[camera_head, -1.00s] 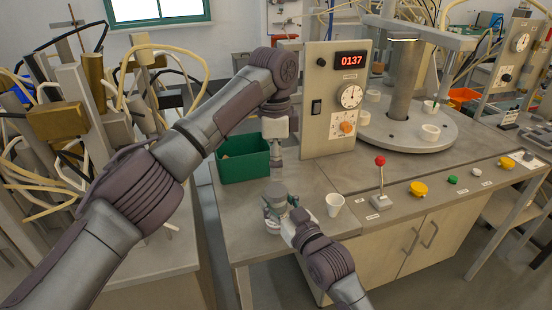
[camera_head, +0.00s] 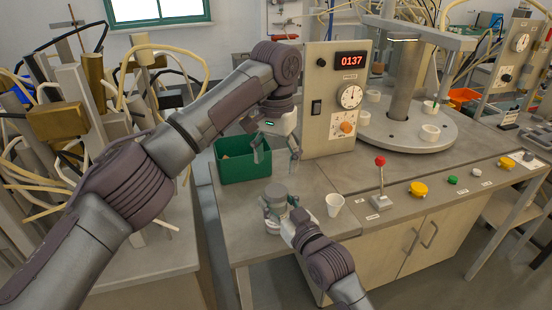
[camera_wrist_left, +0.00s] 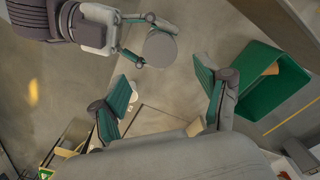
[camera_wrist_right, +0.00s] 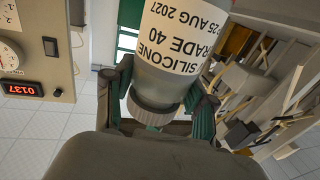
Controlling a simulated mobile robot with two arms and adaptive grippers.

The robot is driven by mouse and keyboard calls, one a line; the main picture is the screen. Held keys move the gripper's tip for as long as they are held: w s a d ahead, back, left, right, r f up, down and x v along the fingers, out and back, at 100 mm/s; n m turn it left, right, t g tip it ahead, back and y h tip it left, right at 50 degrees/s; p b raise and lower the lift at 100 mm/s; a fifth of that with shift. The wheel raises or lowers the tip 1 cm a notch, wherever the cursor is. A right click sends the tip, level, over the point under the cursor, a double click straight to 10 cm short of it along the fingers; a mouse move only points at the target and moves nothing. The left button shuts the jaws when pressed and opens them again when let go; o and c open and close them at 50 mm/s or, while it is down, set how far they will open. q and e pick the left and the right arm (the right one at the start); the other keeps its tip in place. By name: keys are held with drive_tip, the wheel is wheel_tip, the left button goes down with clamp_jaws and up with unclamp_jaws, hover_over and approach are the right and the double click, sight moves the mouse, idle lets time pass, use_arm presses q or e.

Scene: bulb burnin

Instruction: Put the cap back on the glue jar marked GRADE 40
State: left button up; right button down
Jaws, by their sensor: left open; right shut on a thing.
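The glue jar (camera_wrist_right: 175,70) has a white label reading SILICONE, GRADE 40 and a 2027 date, partly cut off. A ribbed grey cap (camera_wrist_right: 153,112) sits on its top end; from above it is a flat grey disc (camera_wrist_left: 160,48). My right gripper (camera_wrist_right: 165,88) is shut around the jar, which stands upright near the bench's front left in the head view (camera_head: 275,190). My left gripper (camera_head: 276,164) is open and empty above and behind the jar, apart from it. In the left wrist view its fingers (camera_wrist_left: 168,80) are spread wide.
A green bin (camera_head: 243,168) stands left of my left gripper. A white cup (camera_head: 335,205) stands just right of the jar. A control panel (camera_head: 325,125) rises behind, and a red-knobbed lever (camera_head: 380,175) stands to the right.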

sight(276, 190)
use_arm(q)
wheel_tip(276, 190, down, 8)
drive_tip(key=shift+f, duration=0.1)
idle(0.4)
drive_tip(key=c, duration=1.2)
drive_tip(key=o, duration=1.4)
drive_tip(key=shift+c, duration=0.2)
wheel_tip(276, 190, up, 12)
